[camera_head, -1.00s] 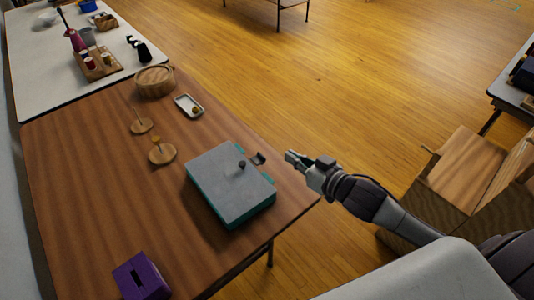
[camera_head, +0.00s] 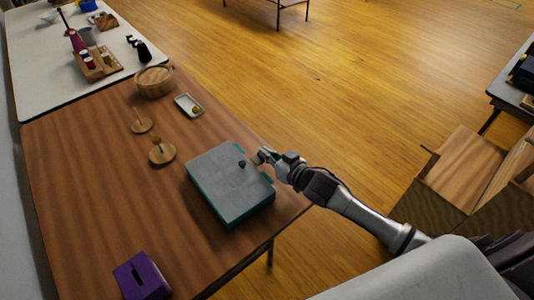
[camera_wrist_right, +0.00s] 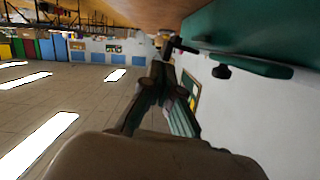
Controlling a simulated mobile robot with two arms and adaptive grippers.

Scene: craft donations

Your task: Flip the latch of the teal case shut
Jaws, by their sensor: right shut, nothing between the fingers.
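The teal case (camera_head: 228,182) lies on the wooden table with its grey lid down. A small dark knob (camera_head: 242,163) stands on the lid near the right edge. My right gripper (camera_head: 262,155) is shut and empty at the case's right edge, where the latch was visible; it now hides most of the latch. In the right wrist view the closed fingers (camera_wrist_right: 165,70) point at a dark latch piece (camera_wrist_right: 178,46) beside the teal case (camera_wrist_right: 245,35). I cannot tell whether they touch. My left gripper is not in view.
The wooden table (camera_head: 80,200) also holds a purple slotted box (camera_head: 142,277), two round wooden stands, a white dish (camera_head: 188,105) and a round wooden box (camera_head: 154,81). A wooden crate-like piece (camera_head: 465,170) stands at right.

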